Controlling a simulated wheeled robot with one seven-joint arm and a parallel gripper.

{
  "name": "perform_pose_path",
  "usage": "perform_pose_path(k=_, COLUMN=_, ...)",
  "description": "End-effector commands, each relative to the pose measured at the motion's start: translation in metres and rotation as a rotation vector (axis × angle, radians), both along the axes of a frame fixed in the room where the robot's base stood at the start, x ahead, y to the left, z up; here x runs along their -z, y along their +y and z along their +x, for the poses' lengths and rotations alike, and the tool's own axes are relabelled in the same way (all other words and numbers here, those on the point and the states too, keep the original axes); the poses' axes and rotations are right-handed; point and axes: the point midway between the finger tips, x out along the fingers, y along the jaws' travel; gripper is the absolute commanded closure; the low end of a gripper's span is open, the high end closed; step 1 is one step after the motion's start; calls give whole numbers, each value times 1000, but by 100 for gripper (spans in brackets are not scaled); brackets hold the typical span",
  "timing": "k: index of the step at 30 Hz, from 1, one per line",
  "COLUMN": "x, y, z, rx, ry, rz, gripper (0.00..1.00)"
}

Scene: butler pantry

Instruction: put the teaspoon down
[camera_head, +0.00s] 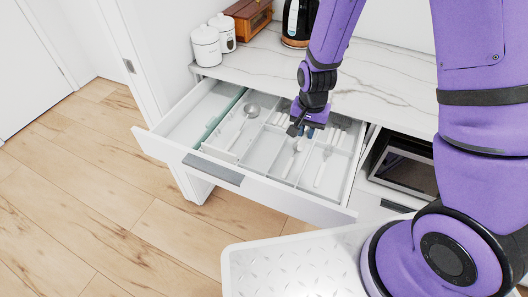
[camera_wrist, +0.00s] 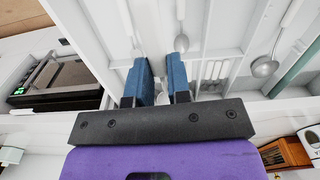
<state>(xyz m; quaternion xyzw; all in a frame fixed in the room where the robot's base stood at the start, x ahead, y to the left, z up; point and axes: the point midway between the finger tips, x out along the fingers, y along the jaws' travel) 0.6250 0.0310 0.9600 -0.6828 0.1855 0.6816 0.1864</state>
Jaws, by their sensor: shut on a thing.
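My gripper (camera_wrist: 160,80) has blue fingers and points down into the open drawer (camera_head: 213,172), over its rear middle part. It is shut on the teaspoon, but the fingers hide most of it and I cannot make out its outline. In the head view my gripper (camera_head: 305,128) hangs above the back of the middle compartments. A pale utensil (camera_head: 293,160) lies in the compartment just in front of it. Another pale utensil (camera_head: 322,165) lies one compartment to the right.
A ladle (camera_head: 250,110) lies in a compartment left of my gripper, by a green divider. More utensils lie in the small rear slots. White canisters (camera_head: 206,46), a wooden box (camera_head: 248,18) and a kettle (camera_head: 298,20) stand on the marble counter. A dark appliance (camera_head: 404,170) sits to the right.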

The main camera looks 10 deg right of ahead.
Motion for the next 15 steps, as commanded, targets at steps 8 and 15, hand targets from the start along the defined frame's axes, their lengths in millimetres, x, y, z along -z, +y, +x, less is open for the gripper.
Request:
perform_pose_path(k=8, x=42, y=3, z=-13, rx=43, ry=3, rz=-9, gripper=100)
perform_pose_path(k=15, x=84, y=3, z=-16, rx=51, ry=3, rz=-10, gripper=100)
